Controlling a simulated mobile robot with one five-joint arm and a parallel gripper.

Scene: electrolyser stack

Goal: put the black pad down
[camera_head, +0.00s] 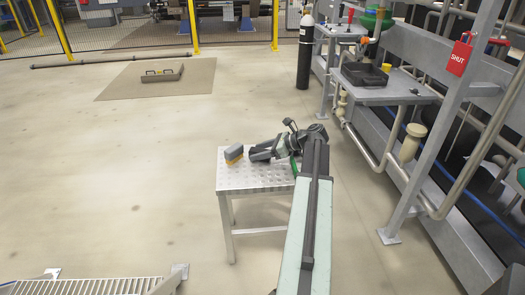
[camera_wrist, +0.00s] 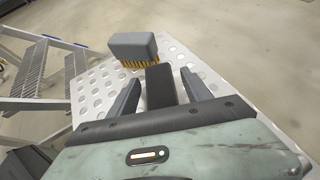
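In the wrist view the black pad (camera_wrist: 161,86) is a dark block between the two fingers of my gripper (camera_wrist: 161,75). A narrow gap shows between the pad and each finger, so the gripper looks open around it. The pad seems to rest on the dimpled metal table (camera_wrist: 95,93), but its underside is hidden. In the head view my gripper (camera_head: 260,153) is low over the table (camera_head: 250,182), and I cannot clearly tell the pad from the dark fingers there.
A grey brush (camera_wrist: 133,46) with yellow bristles is on the table just beyond the pad; it also shows in the head view (camera_head: 234,152). The table's front part is bare. Grey steps (camera_wrist: 38,75) stand left in the wrist view. A pipe-lined bench (camera_head: 385,93) is at right.

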